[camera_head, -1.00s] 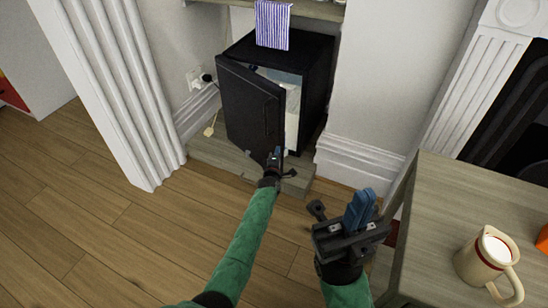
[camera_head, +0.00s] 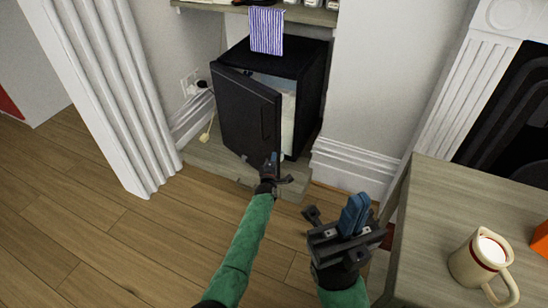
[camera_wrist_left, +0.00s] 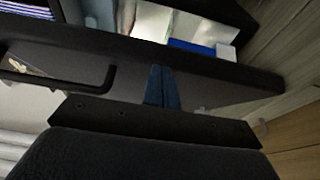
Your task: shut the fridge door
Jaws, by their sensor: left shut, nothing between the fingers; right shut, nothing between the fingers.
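The small black fridge (camera_head: 300,70) stands in the alcove, and its door (camera_head: 240,112) is partly open, hinged at the left. A lit white interior shows through the gap. My left gripper (camera_head: 274,160) is shut and empty at the door's lower free corner. In the left wrist view its blue fingertips (camera_wrist_left: 162,86) lie against or very close to the door's outer face (camera_wrist_left: 215,72); I cannot tell if they touch. The door handle (camera_wrist_left: 85,75) is to their left there. My right gripper (camera_head: 354,214) is shut and empty, in front of the fridge beside the table.
A wooden table (camera_head: 435,205) with a cream mug (camera_head: 480,262) stands at the right, close to my right gripper. A striped cloth (camera_head: 267,30) hangs from the shelf above the fridge. A white fluted pillar (camera_head: 110,90) stands at the left. The floor at the left is clear.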

